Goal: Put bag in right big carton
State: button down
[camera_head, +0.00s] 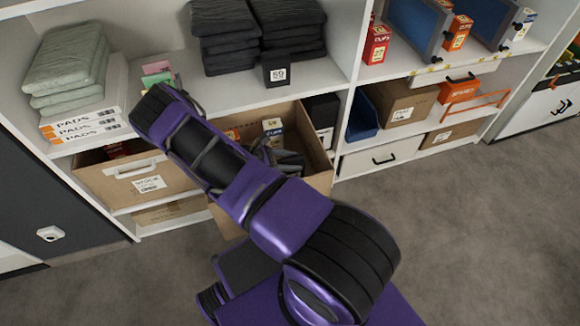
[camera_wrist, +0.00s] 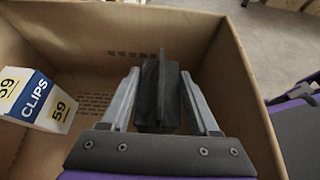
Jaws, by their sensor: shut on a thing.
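The right big carton (camera_head: 321,181) is open at the front of the lower shelf. Its brown inner walls (camera_wrist: 120,30) fill much of the wrist view. My gripper (camera_wrist: 160,88) is inside the carton's opening, fingers pointing down. It is shut on a dark, narrow bag (camera_wrist: 159,108), which stands upright between the two grey fingers. In the head view my arm crosses in front of the carton and hides part of it, and the bag is hard to make out there. I cannot tell whether the bag touches the carton floor.
A white, blue and yellow CLIPS box (camera_wrist: 38,100) lies in the carton at left. A left big carton (camera_head: 110,185) with a white label stands beside it. Folded grey cloths (camera_head: 255,35) lie on the shelf above. The floor (camera_head: 470,230) at right is clear.

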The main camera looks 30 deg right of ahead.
jog(key=shift+f, duration=1.4)
jog(key=shift+f, duration=0.1)
jog(key=shift+c, duration=0.7)
grip_release()
jog(key=shift+f, duration=0.1)
jog(key=shift+r, duration=0.2)
jog(key=v, duration=1.2)
jog(key=shift+f, duration=0.1)
